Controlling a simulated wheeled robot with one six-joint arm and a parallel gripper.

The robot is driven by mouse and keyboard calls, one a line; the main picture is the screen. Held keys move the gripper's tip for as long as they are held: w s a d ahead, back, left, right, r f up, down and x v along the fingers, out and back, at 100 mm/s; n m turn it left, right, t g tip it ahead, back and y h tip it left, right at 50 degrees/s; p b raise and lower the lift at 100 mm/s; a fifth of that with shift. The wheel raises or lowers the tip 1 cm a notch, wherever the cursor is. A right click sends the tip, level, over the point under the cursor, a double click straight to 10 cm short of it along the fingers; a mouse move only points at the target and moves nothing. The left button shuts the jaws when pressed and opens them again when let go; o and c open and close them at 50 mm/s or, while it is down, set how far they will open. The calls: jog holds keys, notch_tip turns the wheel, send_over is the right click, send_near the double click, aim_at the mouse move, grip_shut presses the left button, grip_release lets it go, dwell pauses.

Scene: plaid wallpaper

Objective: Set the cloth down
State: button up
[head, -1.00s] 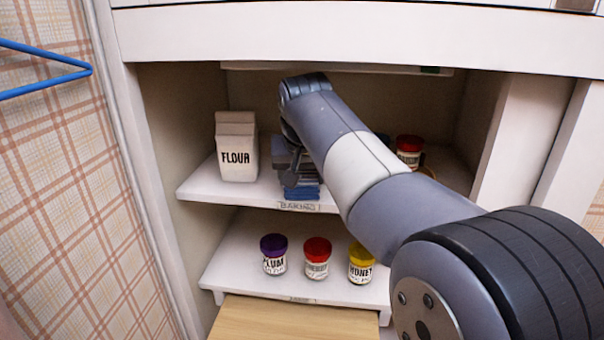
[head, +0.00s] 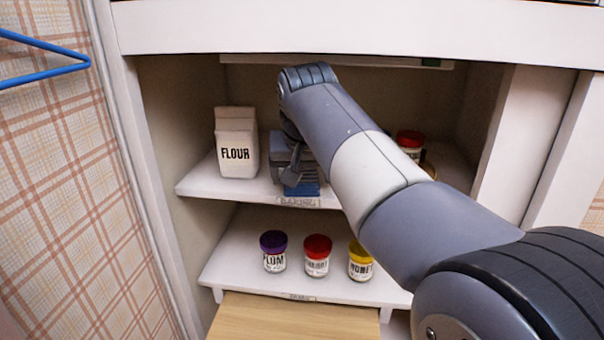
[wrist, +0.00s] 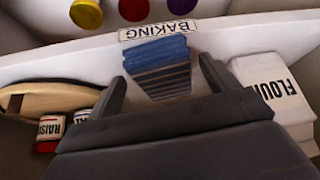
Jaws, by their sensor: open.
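The cloth (head: 302,189) is a folded blue stack lying on the upper shelf (head: 226,188), just behind the BAKING label. It also shows in the wrist view (wrist: 157,52), with its folded layers at the front and darker stripes nearer my gripper. My gripper (head: 292,165) is over the cloth in the head view and hides part of it. In the wrist view my gripper (wrist: 163,82) is open, with one finger on each side of the cloth. A gap shows between each finger and the cloth.
A FLOUR bag (head: 236,143) stands close left of my gripper. Red-lidded jars (head: 410,140) and a round tan item (wrist: 45,97) are on the other side. The lower shelf holds plum, red-lidded and honey jars (head: 317,256). A board (wrist: 290,8) edges the cupboard.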

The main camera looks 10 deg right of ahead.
jog(key=s+a+b, duration=0.1)
jog(key=s+a, duration=0.1)
jog(key=s, duration=0.7)
jog(key=shift+s, duration=0.4)
jog(key=shift+c, duration=0.2)
dwell(0.7)
